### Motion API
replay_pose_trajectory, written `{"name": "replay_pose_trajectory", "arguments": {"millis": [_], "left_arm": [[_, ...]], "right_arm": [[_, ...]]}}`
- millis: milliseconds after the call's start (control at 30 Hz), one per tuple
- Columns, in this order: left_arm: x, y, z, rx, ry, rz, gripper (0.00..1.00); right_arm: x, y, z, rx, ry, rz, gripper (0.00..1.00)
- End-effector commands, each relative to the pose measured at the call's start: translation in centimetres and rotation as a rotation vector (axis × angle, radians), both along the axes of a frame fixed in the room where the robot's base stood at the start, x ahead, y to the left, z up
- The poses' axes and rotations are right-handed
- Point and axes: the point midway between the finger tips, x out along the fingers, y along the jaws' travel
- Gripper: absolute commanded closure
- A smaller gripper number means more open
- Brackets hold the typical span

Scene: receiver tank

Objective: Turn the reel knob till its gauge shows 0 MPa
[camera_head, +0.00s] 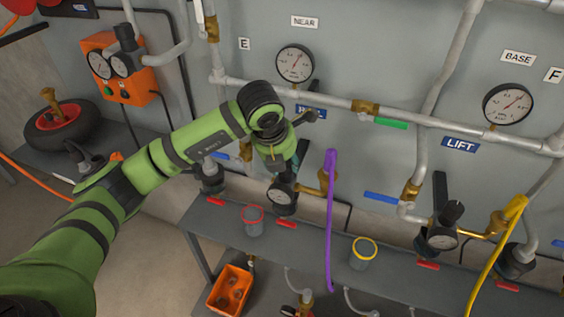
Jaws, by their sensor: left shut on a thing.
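My green left arm comes in from the left and bends down at its wrist. My left gripper (284,170) points down over a dark regulator with a small round gauge (281,197), below a blue label (311,112) that my wrist partly covers. The gripper is shut on the knob at the top of this regulator. The knob itself is mostly hidden behind the gripper. The gauge face is partly visible, but its needle is too small to read. My right gripper is not in view.
A purple hose (330,220) hangs just right of the regulator. A grey cup with a red rim (253,222) and one with a yellow rim (362,254) stand on the shelf. Grey pipes run behind. The LIFT regulator (442,238) stands at right.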

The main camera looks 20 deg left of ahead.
Motion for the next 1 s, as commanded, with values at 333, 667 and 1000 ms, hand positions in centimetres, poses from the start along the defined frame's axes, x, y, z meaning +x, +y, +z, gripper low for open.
{"name": "replay_pose_trajectory", "arguments": {"millis": [333,667,1000], "left_arm": [[0.3,-0.4,0.5,-0.011,-0.015,-0.006,0.43],[0.2,-0.1,0.3,-0.005,-0.008,-0.002,0.39],[-1.5,0.1,4.9,-0.004,-0.015,-0.004,0.39]], "right_arm": [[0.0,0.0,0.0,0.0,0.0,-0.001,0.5],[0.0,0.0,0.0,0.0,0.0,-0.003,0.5],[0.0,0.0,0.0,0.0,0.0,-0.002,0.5]]}}
